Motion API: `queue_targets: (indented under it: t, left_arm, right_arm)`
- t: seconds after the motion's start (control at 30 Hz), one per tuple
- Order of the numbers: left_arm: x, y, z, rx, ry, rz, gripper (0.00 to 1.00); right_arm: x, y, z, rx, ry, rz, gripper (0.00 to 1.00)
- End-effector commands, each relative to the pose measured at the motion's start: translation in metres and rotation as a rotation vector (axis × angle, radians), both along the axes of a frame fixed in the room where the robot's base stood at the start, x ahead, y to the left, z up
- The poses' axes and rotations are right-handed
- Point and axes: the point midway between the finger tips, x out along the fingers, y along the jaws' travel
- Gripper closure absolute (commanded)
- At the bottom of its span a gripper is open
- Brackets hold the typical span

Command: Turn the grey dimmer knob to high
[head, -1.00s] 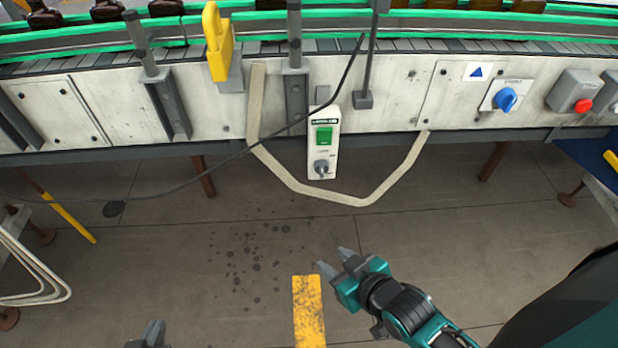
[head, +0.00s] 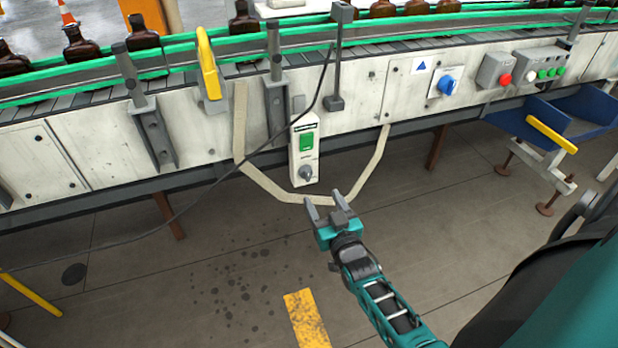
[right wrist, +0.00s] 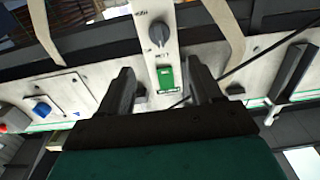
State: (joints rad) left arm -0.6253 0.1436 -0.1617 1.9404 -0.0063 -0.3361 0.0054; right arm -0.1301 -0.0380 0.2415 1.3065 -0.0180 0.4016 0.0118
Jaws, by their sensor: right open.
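The grey dimmer knob (head: 306,172) sits at the lower end of a white control box (head: 295,157) on the conveyor's front panel, below a green rocker switch (head: 306,143). My right gripper (head: 327,206) is open and empty, below and slightly right of the knob in the head view, apart from it. In the right wrist view the knob (right wrist: 160,33) shows beyond and between the open fingers (right wrist: 160,88), with the green switch (right wrist: 165,77) nearer the gripper. The markings around the knob are too small to read surely. My left gripper is not in view.
A beige strap (head: 262,180) hangs in a loop around the box, passing behind my right fingers. A black cable (head: 215,176) runs past the box on the left. A blue rotary switch (head: 446,85) and red button (head: 505,78) are to the right. Brown bottles (head: 82,45) stand on the conveyor.

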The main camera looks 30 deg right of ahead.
Motion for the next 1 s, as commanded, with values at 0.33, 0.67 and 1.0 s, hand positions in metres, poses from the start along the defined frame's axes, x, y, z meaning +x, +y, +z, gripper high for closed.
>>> queue_targets:
  t: [0.33, 0.67, 1.0]
  left_arm:
    - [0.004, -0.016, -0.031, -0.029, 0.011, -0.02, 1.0]
    - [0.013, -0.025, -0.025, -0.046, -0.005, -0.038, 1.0]
    - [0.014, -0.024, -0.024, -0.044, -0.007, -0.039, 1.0]
  right_arm:
    - [0.072, -0.017, -0.005, -0.003, -0.002, 0.001, 0.36]
    - [0.099, -0.024, -0.001, -0.001, 0.001, 0.002, 0.36]
    - [0.099, -0.024, 0.0, -0.001, 0.002, 0.002, 0.42]
